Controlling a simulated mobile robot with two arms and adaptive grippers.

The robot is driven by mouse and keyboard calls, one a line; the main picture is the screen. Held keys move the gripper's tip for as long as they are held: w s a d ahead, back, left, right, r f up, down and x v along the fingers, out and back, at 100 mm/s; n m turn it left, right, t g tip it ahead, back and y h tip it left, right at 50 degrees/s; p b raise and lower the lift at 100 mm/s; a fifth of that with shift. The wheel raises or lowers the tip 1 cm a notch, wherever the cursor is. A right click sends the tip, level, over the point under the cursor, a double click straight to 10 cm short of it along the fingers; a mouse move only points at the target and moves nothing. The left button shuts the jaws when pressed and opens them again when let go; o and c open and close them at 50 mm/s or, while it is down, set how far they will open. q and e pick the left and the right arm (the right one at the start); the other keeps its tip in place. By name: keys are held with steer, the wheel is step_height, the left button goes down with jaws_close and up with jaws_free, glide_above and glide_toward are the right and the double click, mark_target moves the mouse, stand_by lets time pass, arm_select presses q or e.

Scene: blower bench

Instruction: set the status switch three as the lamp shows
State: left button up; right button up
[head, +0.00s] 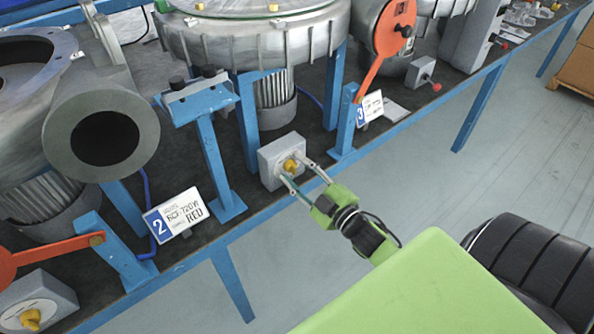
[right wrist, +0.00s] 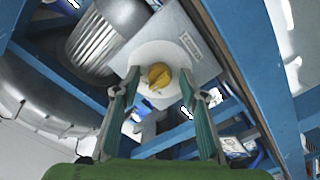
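A grey switch box (head: 273,160) with a yellow knob (head: 289,165) stands on the bench's front edge, left of the plate marked 3 (head: 369,107). My right gripper (head: 295,172) is at the box front, its fingers spread to either side of the knob. In the right wrist view the yellow knob (right wrist: 159,76) sits on a white round dial (right wrist: 150,58), between the open fingertips (right wrist: 158,88), with a gap on both sides. The knob's exact setting is hard to read. I cannot make out a lit lamp in either view. My left gripper is not in view.
A plate marked 2 (head: 176,214) and another switch box (head: 48,297) with a yellow knob are at left. Blue posts (head: 212,165) flank the box. Orange levers (head: 379,62) and a grey box with a red knob (head: 421,72) are near. The floor in front is clear.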

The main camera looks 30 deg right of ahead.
steer(key=c, duration=1.1)
steer(key=shift+r+m+p, duration=0.1)
steer(key=shift+m+p, duration=1.45)
steer(key=shift+m, duration=0.35)
steer(key=shift+m+p, duration=0.65)
steer(key=shift+m, duration=0.55)
steer(key=shift+m+p, duration=0.55)
steer(key=shift+m, duration=0.75)
